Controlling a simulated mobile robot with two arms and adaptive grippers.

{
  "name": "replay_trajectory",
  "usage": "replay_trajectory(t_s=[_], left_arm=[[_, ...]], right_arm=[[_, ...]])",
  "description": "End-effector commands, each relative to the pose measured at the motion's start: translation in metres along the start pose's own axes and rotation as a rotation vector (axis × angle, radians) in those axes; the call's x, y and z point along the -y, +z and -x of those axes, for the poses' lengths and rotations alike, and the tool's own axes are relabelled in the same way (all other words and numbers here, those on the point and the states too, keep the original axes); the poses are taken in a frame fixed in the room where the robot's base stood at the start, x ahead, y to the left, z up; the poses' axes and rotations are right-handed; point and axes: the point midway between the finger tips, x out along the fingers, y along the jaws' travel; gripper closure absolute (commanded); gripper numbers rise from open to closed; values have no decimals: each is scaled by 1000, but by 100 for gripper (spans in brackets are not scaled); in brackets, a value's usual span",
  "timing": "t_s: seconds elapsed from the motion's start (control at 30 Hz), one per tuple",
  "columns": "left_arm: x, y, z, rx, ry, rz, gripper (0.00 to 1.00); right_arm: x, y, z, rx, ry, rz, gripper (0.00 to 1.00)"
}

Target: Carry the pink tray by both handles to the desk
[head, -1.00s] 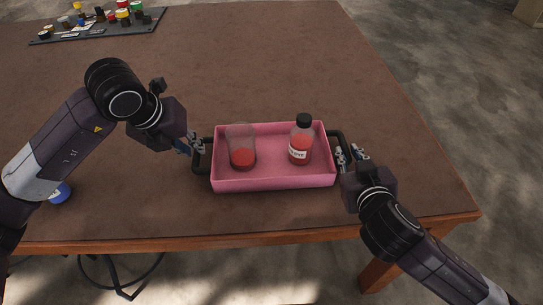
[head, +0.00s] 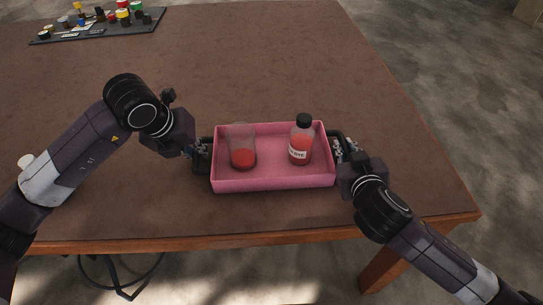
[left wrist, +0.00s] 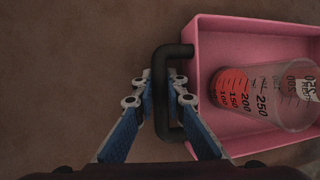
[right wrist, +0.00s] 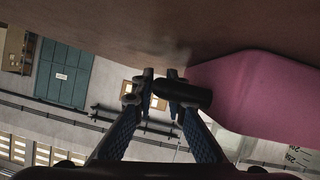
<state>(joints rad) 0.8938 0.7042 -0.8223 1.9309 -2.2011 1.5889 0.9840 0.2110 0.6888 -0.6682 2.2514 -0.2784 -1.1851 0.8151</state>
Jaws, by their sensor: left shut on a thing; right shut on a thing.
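The pink tray (head: 272,182) stands on the brown table near its front edge. In it are a clear beaker (head: 242,148) with red liquid at the left and a capped bottle (head: 301,146) of red liquid with a white label at the right, both upright. My left gripper (head: 201,149) is shut on the tray's left black handle (left wrist: 160,92), with a finger on each side of the bar in the left wrist view. My right gripper (head: 345,150) is shut on the right black handle (right wrist: 184,95), also seen between the fingers in the right wrist view.
The brown table (head: 250,60) is clear around and behind the tray. Grey floor (head: 440,80) shows beyond the table's right edge.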

Motion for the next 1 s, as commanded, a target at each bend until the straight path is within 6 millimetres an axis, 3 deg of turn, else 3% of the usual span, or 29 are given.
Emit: replay_trajectory(t_s=[0.37, 1.0], left_arm=[[1, 3, 5, 3, 0, 0, 100], [10, 20, 47, 2, 1, 1, 100]], right_arm=[[-1, -5, 2, -2, 1, 0, 100], [-11, -47, 19, -2, 2, 0, 100]])
